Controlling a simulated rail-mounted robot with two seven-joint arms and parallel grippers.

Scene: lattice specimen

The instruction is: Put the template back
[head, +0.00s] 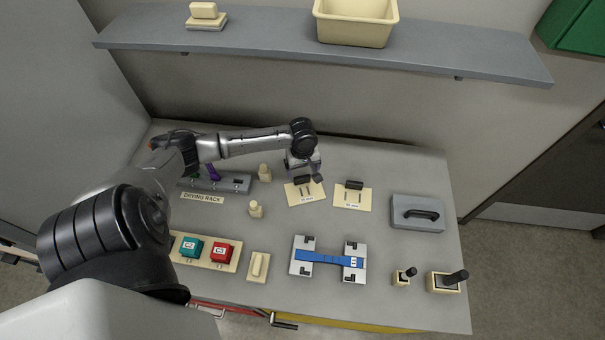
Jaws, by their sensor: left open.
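My left arm reaches in from the left, and my left gripper (303,176) points down over the left of two cream holders (303,199), at the middle of the table. A small dark block, which looks like a template (300,184), sits at that holder between or just under the open fingers; I cannot tell whether they touch it. The right cream holder (352,203) has a similar dark block (354,184) at its back edge and dark slots in front. Their labels are too small to read surely. My right gripper is not in view.
A blue dogbone specimen (330,258) lies across two grey blocks. A grey box with a black handle (417,214) stands right. The drying rack (230,185), teal block (191,248) and red block (221,252) are left. Black-handled tools (448,281) stand front right. A shelf (270,37) overhangs behind.

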